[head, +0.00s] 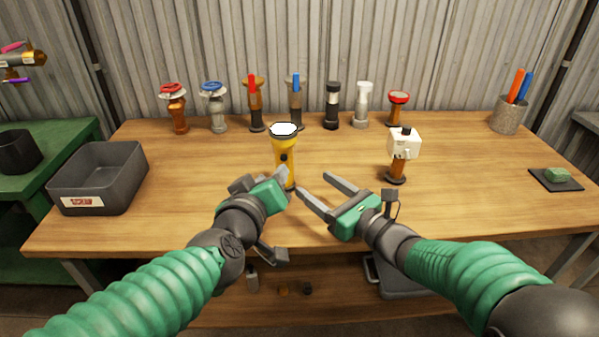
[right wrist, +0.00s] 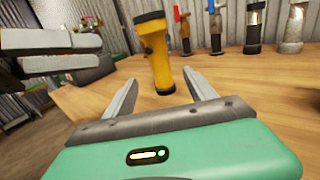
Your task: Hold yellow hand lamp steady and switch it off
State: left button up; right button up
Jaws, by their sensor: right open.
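The yellow hand lamp (head: 284,150) stands upright on the workbench, with a wide head, a pale lens on top and a dark switch on its body. It also shows in the right wrist view (right wrist: 159,60), beyond my right fingertips. My left gripper (head: 285,173) is just in front of the lamp's lower body and hides part of it. In the right wrist view my left gripper (right wrist: 98,52) shows its two fingers apart, pointing toward the lamp with a gap before it. My right gripper (head: 312,184) is open and empty, to the right of the lamp's base.
A grey bin (head: 124,178) stands at the left. Several valves and lamps line the back, including a red-topped one (head: 174,105). A brown stand with a white box (head: 403,144) is right of my right gripper. A green block (head: 557,174) lies far right. The front middle is clear.

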aim_at(284, 159)
pick_arm(q)
jog(key=shift+a, duration=0.1)
pick_arm(e)
jog(key=x, duration=1.5)
jog(key=shift+a, duration=0.1)
grip_shut()
pick_arm(q)
grip_shut()
pick_arm(e)
jog(key=shift+f, duration=0.1)
dwell(0.6)
jog(key=shift+s, duration=0.1)
pick_arm(q)
jog(key=shift+w+d+f+n+h, duration=0.1)
jog(key=shift+w+d+f+n, duration=0.2)
jog(key=shift+w, duration=0.65)
jog(key=shift+w+d+f+n+h, duration=0.15)
jog(key=shift+w+f+n, duration=0.25)
jog(key=shift+w, duration=0.55)
jog(key=shift+w+d+f+n+h, duration=0.1)
jog(key=shift+w+d+f+n, duration=0.1)
jog(key=shift+w+n, duration=0.55)
